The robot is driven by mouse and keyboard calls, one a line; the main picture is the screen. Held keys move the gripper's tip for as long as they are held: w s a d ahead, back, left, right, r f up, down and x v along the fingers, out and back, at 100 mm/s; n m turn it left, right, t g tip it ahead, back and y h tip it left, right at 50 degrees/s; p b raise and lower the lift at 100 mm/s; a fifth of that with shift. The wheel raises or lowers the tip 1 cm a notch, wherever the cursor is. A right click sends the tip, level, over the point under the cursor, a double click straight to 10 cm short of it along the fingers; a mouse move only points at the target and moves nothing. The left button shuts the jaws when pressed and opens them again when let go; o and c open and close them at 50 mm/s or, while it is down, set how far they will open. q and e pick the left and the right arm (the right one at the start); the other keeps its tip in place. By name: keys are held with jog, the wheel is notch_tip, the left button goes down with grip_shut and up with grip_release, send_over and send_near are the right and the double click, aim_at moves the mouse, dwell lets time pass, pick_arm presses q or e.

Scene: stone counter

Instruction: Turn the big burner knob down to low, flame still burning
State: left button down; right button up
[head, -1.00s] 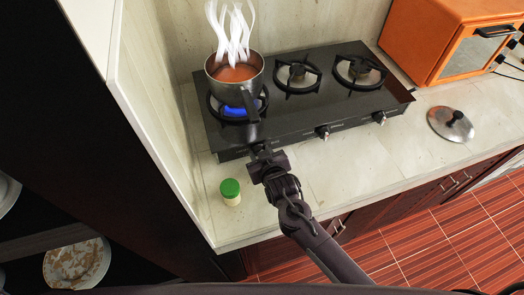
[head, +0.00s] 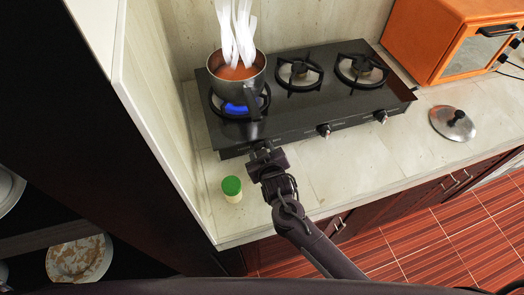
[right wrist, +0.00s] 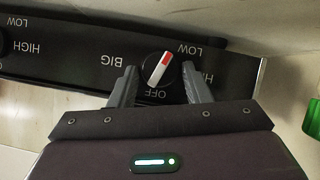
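The big burner knob (right wrist: 157,70) is white with a red end on a black dial in the right wrist view. Its red end points up and to the right, toward the side of the LOW label (right wrist: 190,48). My right gripper (right wrist: 158,76) is open, with one finger on each side of the knob and gaps showing. In the head view my right gripper (head: 262,150) is at the stove's front left, hiding the knob. A blue flame (head: 236,107) burns under the steel pot (head: 254,86) on the left burner. My left gripper is not in view.
The pot of orange liquid steams, its handle pointing to the front above my gripper. A green-capped jar (head: 232,189) stands left of my arm. A metal lid (head: 452,124) and an orange oven (head: 452,45) are at right. A wall bounds the counter at left.

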jog(key=b+v, duration=0.1)
jog(key=v, duration=0.6)
jog(key=shift+s+r, duration=0.2)
jog(key=shift+s, duration=0.15)
dwell(0.4)
